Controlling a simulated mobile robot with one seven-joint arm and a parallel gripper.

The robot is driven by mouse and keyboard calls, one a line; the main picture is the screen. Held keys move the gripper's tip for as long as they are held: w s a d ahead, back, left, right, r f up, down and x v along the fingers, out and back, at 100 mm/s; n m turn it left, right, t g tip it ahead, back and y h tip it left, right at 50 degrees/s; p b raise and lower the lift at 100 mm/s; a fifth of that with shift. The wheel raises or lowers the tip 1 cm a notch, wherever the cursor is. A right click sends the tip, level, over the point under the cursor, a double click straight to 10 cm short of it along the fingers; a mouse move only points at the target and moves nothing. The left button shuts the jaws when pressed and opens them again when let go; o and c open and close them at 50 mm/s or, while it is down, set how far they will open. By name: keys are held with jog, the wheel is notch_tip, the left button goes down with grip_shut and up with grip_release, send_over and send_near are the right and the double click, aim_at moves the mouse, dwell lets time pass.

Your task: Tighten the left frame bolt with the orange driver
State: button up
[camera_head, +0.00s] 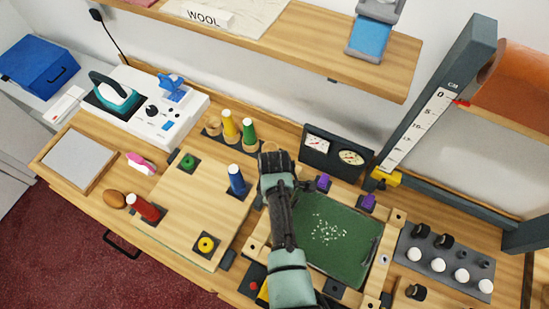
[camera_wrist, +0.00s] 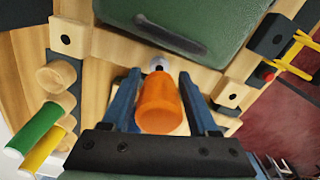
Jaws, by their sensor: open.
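An orange driver (camera_wrist: 159,106) stands between the two blue fingers of my gripper (camera_wrist: 158,78) in the wrist view. The fingers are apart, with a gap on each side of its handle. A small silvery round part (camera_wrist: 157,65) shows just beyond the handle; I cannot tell whether it is a bolt head or part of the driver. The wooden frame (camera_wrist: 110,45) around a dark green panel (camera_wrist: 190,22) lies beyond it. In the head view my gripper (camera_head: 274,160) is at the frame's upper left corner and hides the driver and the left bolt.
Yellow (camera_head: 230,126) and green (camera_head: 249,132) cylinders stand close left of my gripper. A gauge box (camera_head: 336,150) stands behind, and purple pieces (camera_head: 323,182) sit along the frame. A shelf (camera_head: 310,45) overhangs the back.

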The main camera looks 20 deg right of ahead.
jog(key=n, duration=0.5)
jog(key=shift+n, duration=0.3)
jog(key=n+p, duration=0.1)
jog(key=n, duration=0.5)
grip_shut()
jog(key=m, duration=1)
jog(key=shift+m+p, duration=0.35)
jog(key=shift+m, duration=0.05)
jog(key=m, duration=0.4)
jog(key=shift+s+f, duration=0.1)
